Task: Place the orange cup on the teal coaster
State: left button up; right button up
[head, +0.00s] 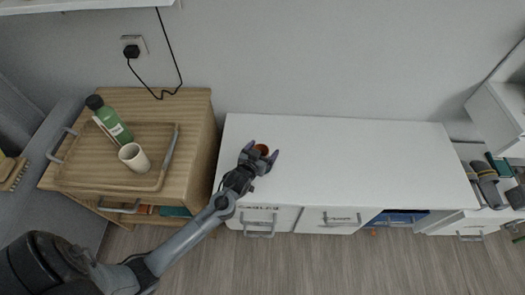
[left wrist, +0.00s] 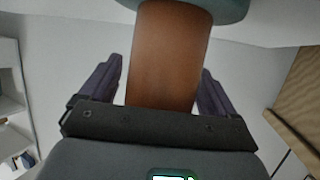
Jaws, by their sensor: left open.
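The orange cup (head: 262,148) is on the white desk top near its left end, between the fingers of my left gripper (head: 262,152). In the left wrist view the brown-orange cup (left wrist: 168,55) stands between the two dark fingers, with a gap on each side. My left gripper is open around it, not closed on it. The teal coaster (left wrist: 222,9) shows at the cup's far end at the top of the left wrist view. The cup appears to rest on it. In the head view the coaster cannot be made out. My right gripper is not in view.
The white desk (head: 360,160) is bare to the right of the cup. A wooden cabinet on the left bears a tray (head: 90,182) with a green bottle (head: 110,122) and a white cup (head: 134,158). A wall rises behind the desk.

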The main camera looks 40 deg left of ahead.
pick_arm(q)
jog(key=shift+s+d+r+p, duration=0.15)
jog(key=shift+s+r+p, duration=0.15)
jog(key=shift+s, duration=0.1)
jog(key=s+d+r+m+g+h+p, duration=0.1)
jog(key=s+d+r+g, duration=0.1)
jog(key=s, duration=0.7)
jog(key=s+d+r+m+g+h+p, duration=0.1)
jog(key=s+d+r+m+g+p, duration=0.1)
jog(key=s+d, duration=0.4)
jog(key=s+d+r+m+g+h+p, duration=0.1)
jog(key=s+d+r+g, duration=0.3)
jog(key=s, duration=0.8)
jog(key=shift+m+g+h+p, duration=0.45)
jog(key=shift+g+p, duration=0.2)
jog(key=shift+g, duration=0.35)
jog(key=shift+r, duration=0.1)
notch_tip(320, 180, up, 59)
jog(key=p, duration=5.9)
jog(key=shift+r, duration=0.15)
